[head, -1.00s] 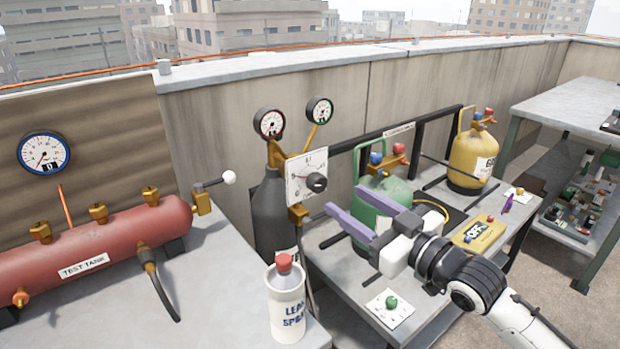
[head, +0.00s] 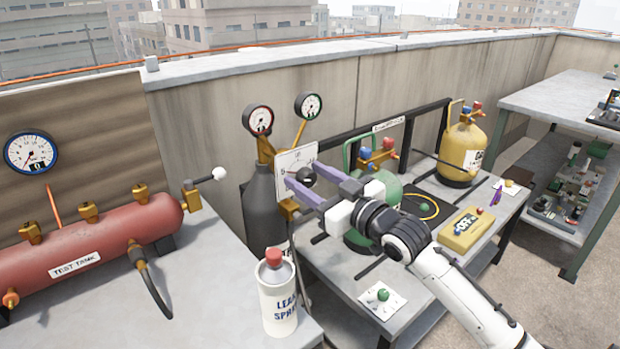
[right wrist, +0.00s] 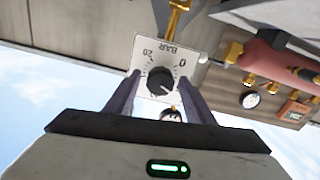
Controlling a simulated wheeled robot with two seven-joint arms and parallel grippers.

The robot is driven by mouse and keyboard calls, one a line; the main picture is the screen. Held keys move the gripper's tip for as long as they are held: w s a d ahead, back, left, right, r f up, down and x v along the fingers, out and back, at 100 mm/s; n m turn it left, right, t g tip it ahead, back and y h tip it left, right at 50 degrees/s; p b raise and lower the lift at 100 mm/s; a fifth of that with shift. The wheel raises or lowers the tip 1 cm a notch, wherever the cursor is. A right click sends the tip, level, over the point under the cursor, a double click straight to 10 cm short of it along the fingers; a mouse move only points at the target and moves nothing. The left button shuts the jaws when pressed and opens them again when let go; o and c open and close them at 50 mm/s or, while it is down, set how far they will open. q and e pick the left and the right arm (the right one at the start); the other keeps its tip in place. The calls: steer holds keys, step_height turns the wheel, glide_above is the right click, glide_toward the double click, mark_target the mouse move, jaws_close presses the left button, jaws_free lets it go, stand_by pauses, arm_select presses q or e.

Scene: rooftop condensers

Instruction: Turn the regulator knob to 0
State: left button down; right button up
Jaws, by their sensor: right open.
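The regulator knob (head: 307,176) is black and round, on a square white dial plate (head: 292,160) in front of the dark gas cylinder (head: 262,205). In the right wrist view the knob (right wrist: 160,80) appears upside down on its plate (right wrist: 152,52), with "BAR", "20" and "0" printed around it. A small pale mark shows at its lower right there. My right gripper (head: 303,174) is open, its two purple fingers on either side of the knob. Whether they touch it, I cannot tell. My left gripper is not in view.
Two round gauges (head: 258,120) stand above the regulator. A red test tank (head: 95,240) and a white leak spray can (head: 278,300) are at the left. A green cylinder (head: 388,190) is close behind my right gripper; a yellow cylinder (head: 462,150) stands farther right.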

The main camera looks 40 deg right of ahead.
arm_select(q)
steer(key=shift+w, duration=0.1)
arm_select(e)
steer(key=c, duration=1.1)
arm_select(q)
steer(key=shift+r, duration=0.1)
arm_select(e)
steer(key=shift+o, duration=0.2)
